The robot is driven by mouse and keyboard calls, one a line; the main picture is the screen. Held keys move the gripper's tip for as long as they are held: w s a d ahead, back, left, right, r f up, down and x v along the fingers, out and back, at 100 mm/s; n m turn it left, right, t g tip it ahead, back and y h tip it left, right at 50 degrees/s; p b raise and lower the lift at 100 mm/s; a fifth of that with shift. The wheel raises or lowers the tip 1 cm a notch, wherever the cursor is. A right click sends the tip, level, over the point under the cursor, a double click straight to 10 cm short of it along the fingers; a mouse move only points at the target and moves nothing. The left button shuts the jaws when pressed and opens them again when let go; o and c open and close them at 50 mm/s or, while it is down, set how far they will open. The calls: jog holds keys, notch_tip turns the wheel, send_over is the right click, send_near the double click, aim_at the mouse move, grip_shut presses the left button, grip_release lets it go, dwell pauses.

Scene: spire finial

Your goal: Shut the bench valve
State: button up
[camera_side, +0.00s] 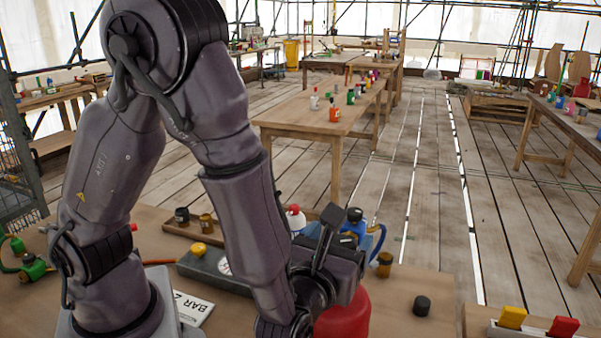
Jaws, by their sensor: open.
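I cannot pick out the bench valve for certain. A low grey box (200,268) with a yellow knob (199,249) lies on the near bench (420,275); a round white dial shows at its right end, partly behind my arm. My gripper (336,262) is at the lower middle, right of this box and close above a red rounded body (345,318). I cannot tell whether they touch. My gripper is open; its fingertips are hard to make out against the dark parts around it.
A black-capped jar (182,217), a red-topped white bottle (296,218), a blue-handled item (378,240) and a dark pot (422,305) stand around. A tray with yellow and red items (512,317) is at the lower right.

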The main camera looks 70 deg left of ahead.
jog(key=n+g+y, duration=0.3)
jog(key=g, duration=0.1)
jog(key=shift+n+y, duration=0.3)
jog(key=shift+n, duration=0.1)
jog(key=shift+s+d+n+g+y, duration=0.1)
jog(key=shift+d+n+g+y, duration=0.25)
jog(key=shift+g, duration=0.45)
jog(key=s+d+f+n+g+h, duration=0.2)
jog(key=s+d+f+g, duration=0.1)
jog(key=s+d, duration=0.55)
jog(key=s+a+r+n+h, duration=0.4)
jog(key=a+r+n+h, duration=1.05)
jog(key=n, duration=0.65)
jog(key=w+a+f+n+g, duration=0.2)
jog(key=w+a+f+n, duration=0.3)
jog(key=w+a+n, duration=0.4)
jog(key=w+a+f+n+g, duration=0.3)
jog(key=w+a+f+n, duration=0.2)
jog(key=w+a+n, duration=0.4)
jog(key=a+n, duration=0.5)
jog(key=a, duration=0.2)
jog(key=shift+y, duration=0.3)
